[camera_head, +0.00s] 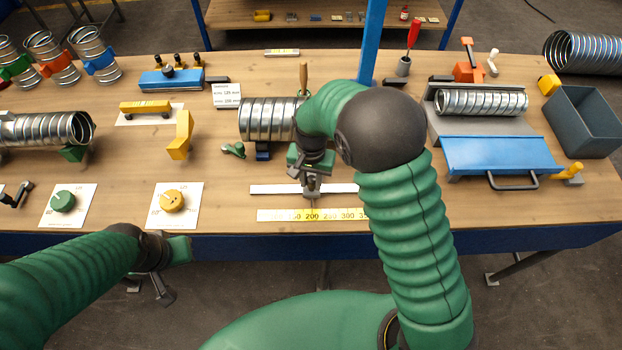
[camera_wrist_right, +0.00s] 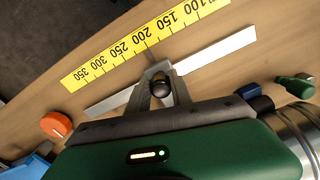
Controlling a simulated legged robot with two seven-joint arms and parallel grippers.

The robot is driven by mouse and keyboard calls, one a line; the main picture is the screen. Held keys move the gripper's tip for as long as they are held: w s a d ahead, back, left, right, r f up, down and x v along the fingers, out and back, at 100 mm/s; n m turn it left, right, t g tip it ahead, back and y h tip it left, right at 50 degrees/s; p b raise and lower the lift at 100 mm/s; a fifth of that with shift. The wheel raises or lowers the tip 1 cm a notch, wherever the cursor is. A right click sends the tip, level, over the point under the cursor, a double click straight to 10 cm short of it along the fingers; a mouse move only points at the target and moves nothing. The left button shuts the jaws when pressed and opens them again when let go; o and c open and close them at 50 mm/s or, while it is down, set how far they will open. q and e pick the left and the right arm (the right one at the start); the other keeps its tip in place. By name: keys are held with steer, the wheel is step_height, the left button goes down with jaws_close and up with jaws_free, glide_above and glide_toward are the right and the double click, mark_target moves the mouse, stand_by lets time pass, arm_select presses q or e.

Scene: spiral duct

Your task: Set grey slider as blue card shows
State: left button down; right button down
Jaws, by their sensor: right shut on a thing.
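The grey slider (camera_wrist_right: 146,96) sits on a white rail (camera_wrist_right: 215,53) behind a yellow scale strip (camera_wrist_right: 118,50). The rail (camera_head: 272,189) and strip (camera_head: 275,215) also show in the head view. My right gripper (camera_head: 311,185) is shut on the slider's dark knob, with its fingers on either side in the wrist view (camera_wrist_right: 160,88). The slider's pointer stands close to the 200 mark. A white card (camera_head: 226,95) with small print stands behind; its text is too small to read surely. I cannot pick out a blue card. My left gripper (camera_head: 160,272) hangs before the table edge, its jaws unclear.
A spiral duct (camera_head: 262,119) lies behind the rail, with a small green clamp (camera_head: 233,150) beside it. A yellow dial (camera_head: 172,201) and a green dial (camera_head: 63,201) are at left. A blue tray-like plate (camera_head: 495,155) and a grey bin (camera_head: 582,120) are at right.

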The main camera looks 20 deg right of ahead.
steer(key=shift+w+r, duration=0.15)
steer(key=shift+w, duration=0.05)
stand_by(0.4)
steer(key=shift+a, duration=0.1)
steer(key=a, duration=0.2)
steer(key=w+a+p, duration=0.1)
steer(key=a, duration=0.1)
steer(key=shift+w+a+p, duration=0.15)
steer(key=shift+w+p, duration=0.05)
steer(key=shift+p, duration=0.1)
steer(key=shift+w+a, duration=0.1)
steer(key=shift+a, duration=0.1)
steer(key=c, duration=1.5)
jaws_free()
steer(key=o, duration=0.4)
steer(key=shift+d, duration=0.1)
steer(key=shift+c, duration=0.2)
